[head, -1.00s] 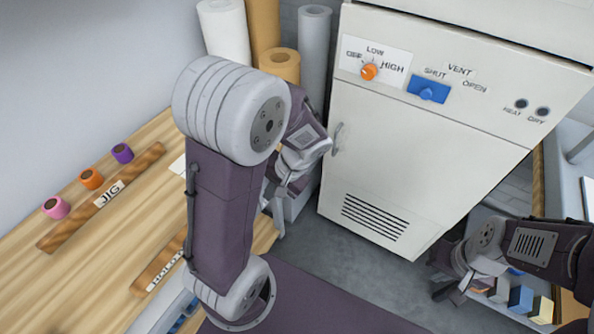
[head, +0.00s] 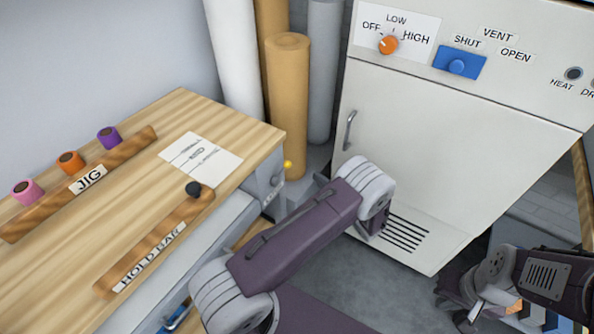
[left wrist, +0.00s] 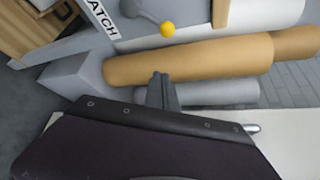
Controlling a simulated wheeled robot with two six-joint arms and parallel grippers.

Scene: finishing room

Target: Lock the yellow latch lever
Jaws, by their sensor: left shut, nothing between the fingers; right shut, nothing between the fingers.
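The yellow latch lever's round knob (head: 288,164) shows at the right end of the bench. In the left wrist view the yellow knob (left wrist: 168,29) sits on a short dark arm, beside a label reading "LATCH" (left wrist: 103,17). My left gripper (left wrist: 163,80) is shut and empty in the left wrist view, apart from the knob and below it in the picture. In the head view my left gripper is mostly hidden behind its own arm. My right gripper (head: 474,312) is shut and empty at the lower right, away from the lever.
The wooden bench (head: 235,125) carries a jig bar with colored rolls, a paper sheet (head: 200,156) and a hold bar (head: 155,245). Upright tan rolls (head: 288,110) stand behind the latch. A white cabinet (head: 450,150) with a door handle stands at right.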

